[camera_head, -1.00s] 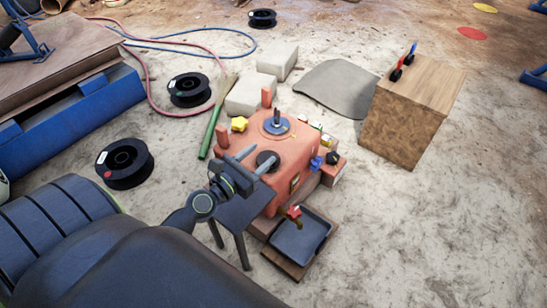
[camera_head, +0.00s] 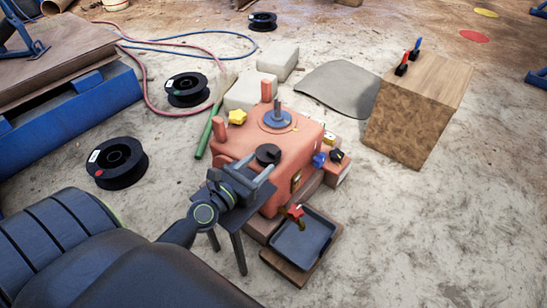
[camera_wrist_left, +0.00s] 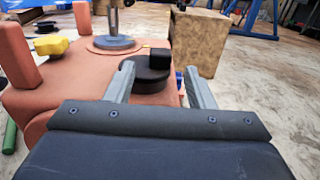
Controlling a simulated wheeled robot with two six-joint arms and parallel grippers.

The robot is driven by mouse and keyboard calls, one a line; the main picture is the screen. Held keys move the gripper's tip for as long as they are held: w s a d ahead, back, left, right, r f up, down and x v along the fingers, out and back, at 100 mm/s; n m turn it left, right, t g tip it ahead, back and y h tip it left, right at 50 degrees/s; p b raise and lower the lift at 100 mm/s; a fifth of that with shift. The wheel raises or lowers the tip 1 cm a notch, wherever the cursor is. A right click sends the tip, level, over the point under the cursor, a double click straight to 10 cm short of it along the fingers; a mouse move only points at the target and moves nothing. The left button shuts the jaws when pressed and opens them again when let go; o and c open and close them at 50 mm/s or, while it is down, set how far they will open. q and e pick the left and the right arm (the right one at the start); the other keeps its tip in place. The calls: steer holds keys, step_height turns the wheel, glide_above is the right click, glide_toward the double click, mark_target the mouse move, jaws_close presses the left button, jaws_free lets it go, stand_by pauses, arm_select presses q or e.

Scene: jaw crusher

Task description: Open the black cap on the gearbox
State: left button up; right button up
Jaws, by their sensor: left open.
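The gearbox (camera_head: 297,152) is an orange-red block on the floor in the head view, and its top fills the left of the left wrist view (camera_wrist_left: 50,105). The black cap (camera_head: 268,152) is round with a raised grip bar and sits on the gearbox top. In the left wrist view the cap (camera_wrist_left: 150,74) shows between and beyond the fingertips. My left gripper (camera_head: 264,163) is open and empty, its fingers pointing at the cap. Whether they touch it I cannot tell. My right gripper is not in view.
A yellow knob (camera_head: 237,117), an orange post (camera_head: 219,129) and a metal shaft (camera_head: 278,114) rise from the gearbox. A dark tray (camera_head: 301,240) lies in front. A wooden block (camera_head: 415,112) stands right. Black spools (camera_head: 117,163) lie left.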

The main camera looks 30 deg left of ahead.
mark_target(270, 154)
arm_select(q)
steer(key=w, duration=0.4)
steer(key=w+p, duration=0.1)
steer(key=w, duration=0.2)
steer(key=shift+w+d+r, duration=0.1)
steer(key=shift+d+r, duration=0.05)
steer(key=shift+d, duration=0.2)
steer(key=shift+c, duration=0.4)
jaws_close()
